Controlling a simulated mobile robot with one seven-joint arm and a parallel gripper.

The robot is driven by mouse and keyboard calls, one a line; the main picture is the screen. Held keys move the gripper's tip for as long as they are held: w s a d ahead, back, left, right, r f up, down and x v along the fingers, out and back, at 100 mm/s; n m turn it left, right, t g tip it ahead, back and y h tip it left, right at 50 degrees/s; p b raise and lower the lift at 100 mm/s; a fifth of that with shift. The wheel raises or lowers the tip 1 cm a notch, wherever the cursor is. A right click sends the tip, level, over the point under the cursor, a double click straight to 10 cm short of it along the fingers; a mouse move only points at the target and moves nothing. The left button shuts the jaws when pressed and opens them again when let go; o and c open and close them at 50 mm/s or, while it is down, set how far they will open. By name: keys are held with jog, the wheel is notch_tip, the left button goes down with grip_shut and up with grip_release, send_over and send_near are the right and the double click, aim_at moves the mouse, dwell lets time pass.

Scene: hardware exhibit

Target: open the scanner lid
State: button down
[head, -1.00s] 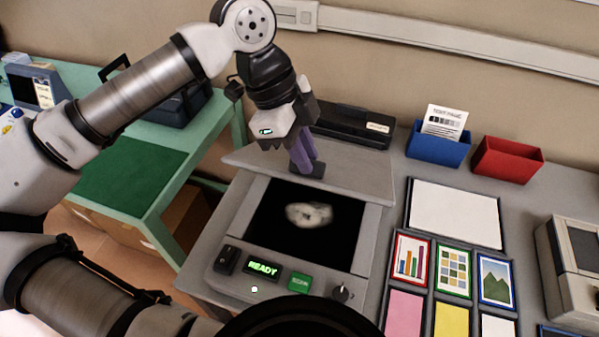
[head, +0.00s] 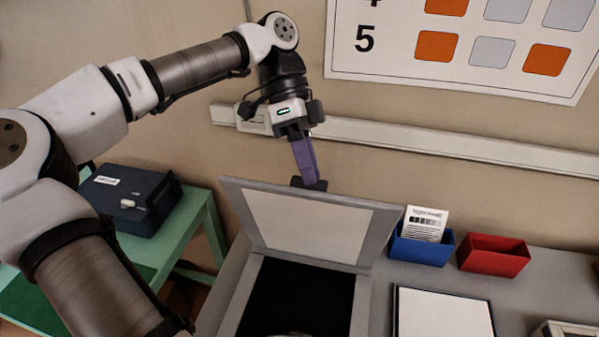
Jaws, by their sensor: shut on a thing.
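The scanner lid (head: 312,226), a grey-framed panel with a pale inner face, stands raised and steep at the back of the scanner (head: 236,312). The dark glass bed (head: 298,297) is uncovered below it, with its near part cut off by the picture's lower edge. My gripper (head: 308,183), with purple fingers and dark tips, points down at the lid's top edge and is shut on it. Exactly which part lies between the tips is too small to tell.
A blue bin (head: 418,250) with a printed card and a red bin (head: 494,257) stand to the right. A white framed panel (head: 442,312) lies before them. A dark blue case (head: 130,205) sits on the green table at left. A pale wall rail (head: 450,148) runs behind.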

jog(key=shift+w+d+f, duration=0.2)
jog(key=shift+w+f, duration=0.25)
jog(key=shift+w+d+f, duration=0.15)
jog(key=shift+w+f, duration=0.3)
jog(key=c, duration=1.4)
grip_release()
jog(key=shift+w, duration=0.1)
jog(key=o, duration=0.4)
jog(key=shift+w+d+f+g, duration=0.15)
jog(key=shift+w+f+g, duration=0.05)
jog(key=shift+w+g, duration=0.1)
jog(key=shift+c, duration=0.2)
jog(key=shift+s+r, duration=0.15)
jog(key=shift+c, duration=1.1)
